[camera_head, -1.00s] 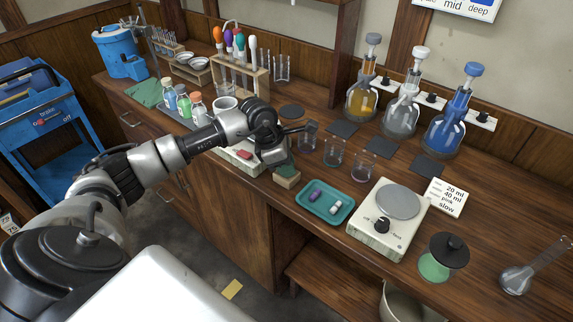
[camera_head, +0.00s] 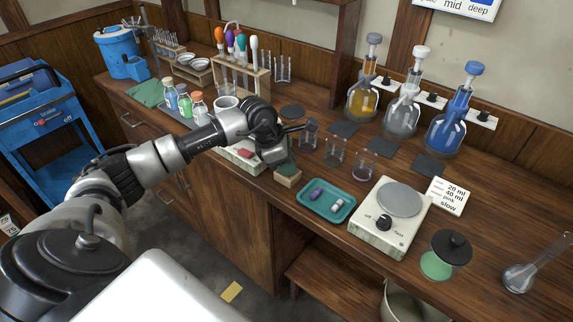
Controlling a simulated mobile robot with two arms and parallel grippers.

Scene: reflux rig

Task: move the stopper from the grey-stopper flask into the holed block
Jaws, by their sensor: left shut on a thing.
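My left gripper (camera_head: 288,133) is over the front part of the bench, close above and behind a small wooden block (camera_head: 289,179) with a dark green top. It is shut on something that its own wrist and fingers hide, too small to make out. A clear glass vessel (camera_head: 309,138) stands right beside its fingers; I cannot tell if they touch. The wooden block may be the holed block; no holes can be made out. At the back, an amber flask (camera_head: 362,103) carries a grey top (camera_head: 374,39). My right gripper is not in view.
Two glass beakers (camera_head: 334,156) stand right of the gripper. A teal tray (camera_head: 347,211) with two small items and a hotplate (camera_head: 387,235) are at the front. Clear and blue flasks (camera_head: 447,132) stand behind.

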